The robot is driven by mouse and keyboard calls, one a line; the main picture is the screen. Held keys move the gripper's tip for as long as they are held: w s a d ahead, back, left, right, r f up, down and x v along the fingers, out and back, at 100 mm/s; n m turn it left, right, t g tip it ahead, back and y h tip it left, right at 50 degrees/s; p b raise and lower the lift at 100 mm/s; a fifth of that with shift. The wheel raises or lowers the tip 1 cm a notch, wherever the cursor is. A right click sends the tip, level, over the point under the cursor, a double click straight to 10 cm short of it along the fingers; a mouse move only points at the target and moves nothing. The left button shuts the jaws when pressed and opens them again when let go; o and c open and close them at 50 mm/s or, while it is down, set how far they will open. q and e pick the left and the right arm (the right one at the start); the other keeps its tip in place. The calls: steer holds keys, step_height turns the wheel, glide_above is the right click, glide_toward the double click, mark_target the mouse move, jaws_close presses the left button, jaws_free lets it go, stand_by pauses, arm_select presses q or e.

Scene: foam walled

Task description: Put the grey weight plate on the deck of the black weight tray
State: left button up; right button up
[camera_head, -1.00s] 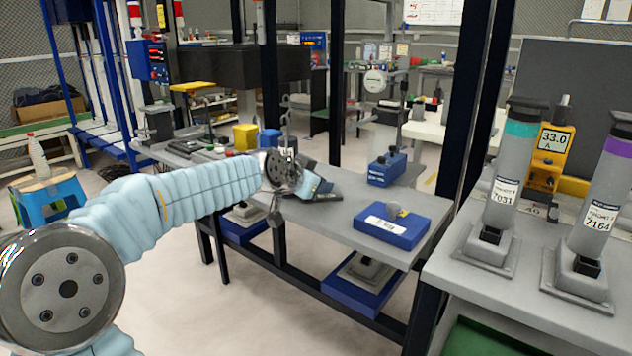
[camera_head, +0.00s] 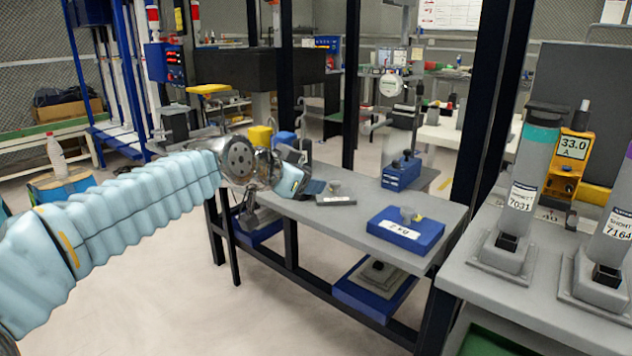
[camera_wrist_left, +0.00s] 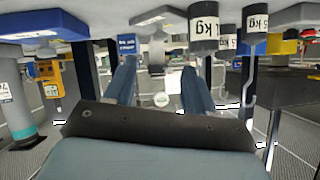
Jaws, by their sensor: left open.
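The grey weight plate (camera_head: 336,200) is a flat dark slab with a pale label and an upright grey knob (camera_head: 333,187). It lies on the grey table, left of the blue plate. My left gripper (camera_head: 308,187) is open and empty, low over the table just left of the plate. In the left wrist view, which is upside down, the plate (camera_wrist_left: 155,17) shows ahead and its knob (camera_wrist_left: 157,52) appears between the open fingers (camera_wrist_left: 158,88). They look apart from it. I cannot make out the black weight tray with certainty. My right gripper is not in view.
A blue 2 kg plate (camera_head: 405,230) and a blue box (camera_head: 401,172) stand on the same table. Hooked 5 kg weights (camera_wrist_left: 203,30) stand close by in the wrist view. Black posts rise around the table. Labelled cylinders (camera_head: 520,195) stand on the right bench.

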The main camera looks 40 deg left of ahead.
mark_target(333, 185)
arm_select(q)
steer(key=w+f+n+p, duration=0.1)
steer(key=w, duration=0.1)
steer(key=w+f+n+y+p, duration=0.1)
steer(key=w, duration=0.1)
steer(key=w+f+n+t+p, duration=0.1)
steer(key=w+f+n+p, duration=0.1)
steer(key=w, duration=0.1)
steer(key=shift+w+a+f, duration=0.1)
steer(key=shift+a, duration=0.05)
steer(key=x, duration=0.2)
steer(key=b+x, duration=0.1)
steer(key=x, duration=0.2)
steer(key=shift+f, duration=0.15)
steer(key=shift+w, duration=0.35)
steer(key=shift+c, duration=0.4)
jaws_close()
